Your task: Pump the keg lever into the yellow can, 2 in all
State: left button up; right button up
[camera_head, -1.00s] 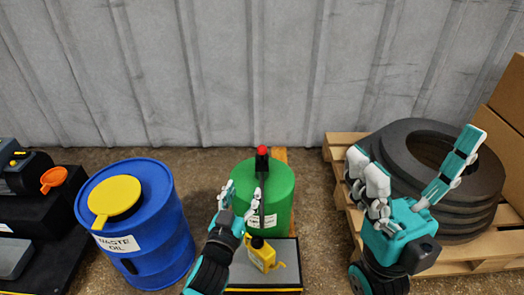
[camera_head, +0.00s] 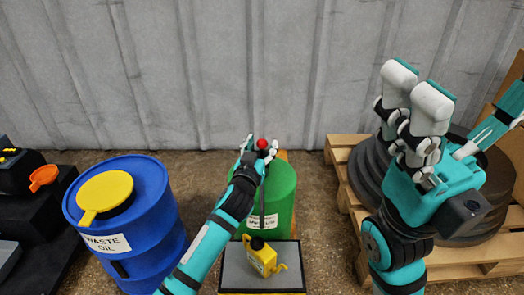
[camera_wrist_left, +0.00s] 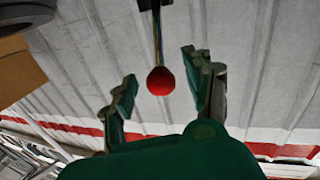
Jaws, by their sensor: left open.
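The green keg (camera_head: 280,196) stands near the middle of the head view. Its lever has a red ball knob (camera_head: 262,144) at the top. A yellow can (camera_head: 263,257) with a dark cap stands on the grey platform (camera_head: 234,270) in front of the keg. My left gripper (camera_head: 259,148) is open, with its fingers on either side of the red knob. In the left wrist view the knob (camera_wrist_left: 160,81) hangs between the two spread fingers, apart from both.
A blue waste oil drum (camera_head: 150,240) with a yellow lid funnel stands left of the keg. A wooden pallet (camera_head: 345,141) with stacked black rings (camera_head: 366,170) is at the right.

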pick_arm(q)
jog(key=shift+w+d, duration=0.1)
jog(key=shift+w, duration=0.4)
grip_shut()
